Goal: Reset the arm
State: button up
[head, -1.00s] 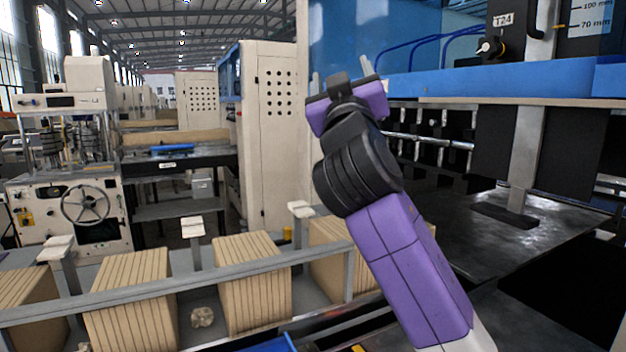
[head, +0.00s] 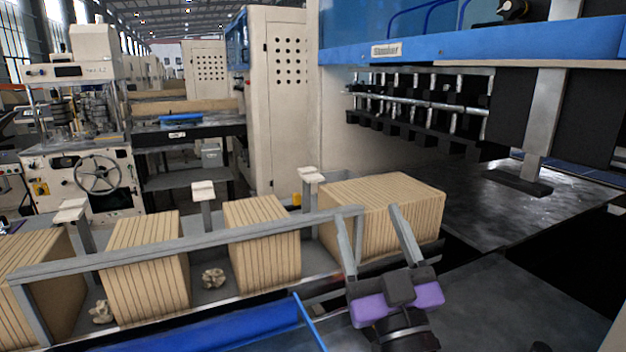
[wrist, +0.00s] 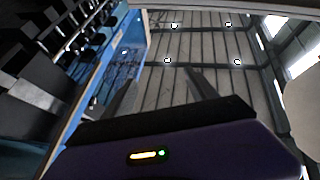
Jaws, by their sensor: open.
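My gripper (head: 376,237) is low in the head view, right of centre, with its two grey fingers spread apart and pointing up. Nothing is between the fingers. In front of the rightmost kraft stack, it overlaps the lower edge of that stack in the picture; I cannot tell the distance. In the wrist view, my gripper (wrist: 165,88) shows both fingers apart against the roof. The rest of my arm is mostly out of view below.
Several kraft stacks (head: 262,245) stand behind a grey rail (head: 200,243). A blue-fronted machine (head: 470,38) with a dark metal bed (head: 470,205) is at the right. A cream cabinet (head: 279,110) stands behind. Crumpled paper (head: 213,278) lies between stacks.

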jog(key=s+d+f+m+g+h, duration=0.1)
jog(key=s+d+f+m+h, duration=0.15)
jog(key=s+f, duration=0.6)
jog(key=s+d+f+m+g+h, duration=0.1)
jog(key=s+d+f, duration=0.3)
jog(key=s+f, duration=0.45)
jog(key=s+d+f+g, duration=0.1)
jog(key=s+f, duration=0.3)
jog(key=s, duration=0.4)
jog(key=s+d+f+g+b, duration=0.1)
jog(key=s+d+f+g, duration=0.1)
jog(key=s+f, duration=0.3)
jog(key=s+d+f+g+h+b, duration=0.1)
jog(key=s+f+g, duration=0.3)
jog(key=s, duration=0.7)
jog(key=shift+s+d+f+m, duration=0.35)
jog(key=shift+d+f, duration=0.2)
jog(key=shift+d, duration=0.05)
